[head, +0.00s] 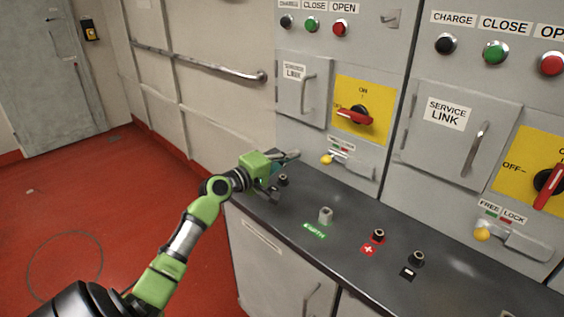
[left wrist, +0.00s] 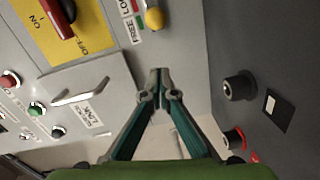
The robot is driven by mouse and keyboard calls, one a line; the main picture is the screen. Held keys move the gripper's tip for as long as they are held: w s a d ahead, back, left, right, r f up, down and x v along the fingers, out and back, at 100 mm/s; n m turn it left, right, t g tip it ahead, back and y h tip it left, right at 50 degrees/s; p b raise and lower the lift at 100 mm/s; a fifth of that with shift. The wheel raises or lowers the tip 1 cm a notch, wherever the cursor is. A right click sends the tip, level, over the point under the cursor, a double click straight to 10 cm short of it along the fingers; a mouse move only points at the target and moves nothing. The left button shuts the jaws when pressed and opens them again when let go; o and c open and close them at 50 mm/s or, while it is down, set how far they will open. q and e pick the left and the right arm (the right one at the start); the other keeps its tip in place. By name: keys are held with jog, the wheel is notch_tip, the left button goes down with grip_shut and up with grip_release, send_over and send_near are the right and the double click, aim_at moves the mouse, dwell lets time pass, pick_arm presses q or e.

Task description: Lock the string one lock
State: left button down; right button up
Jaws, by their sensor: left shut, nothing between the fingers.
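Two grey cabinet panels each carry a lock with a yellow knob and a grey bar under a FREE/LOCK label. I see no string numbers. The left panel's yellow knob (head: 327,159) sits at the left end of its bar, toward the green side of the label (head: 341,148). The right panel's yellow knob (head: 482,234) is likewise at the left, below FREE. My left gripper (head: 294,155) is shut and empty, just left of the left panel's knob and apart from it. In the left wrist view its closed fingertips (left wrist: 160,72) are below the yellow knob (left wrist: 153,18). My right gripper is out of view.
A red-handled rotary switch (head: 354,116) and a service link door (head: 304,88) are above the left lock. The dark counter (head: 283,222) below has several protruding terminals, including a pale one (head: 325,215) by a green label. Red floor at left is open.

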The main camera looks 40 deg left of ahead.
aim_at(328, 159)
pick_arm(q)
jog(key=w, duration=0.3)
jog(key=shift+w+d+f, duration=0.1)
jog(key=shift+w+d, duration=0.1)
jog(key=shift+d, duration=0.05)
jog(key=d+p, duration=0.1)
jog(key=d, duration=0.1)
jog(key=shift+d+f+p, duration=0.15)
jog(key=shift+d+p, duration=0.15)
jog(key=shift+p, duration=0.05)
jog(key=shift+d+f, duration=0.1)
jog(key=shift+d, duration=0.5)
jog(key=shift+f, duration=0.15)
jog(key=shift+w, duration=0.1)
jog(key=shift+d, duration=0.1)
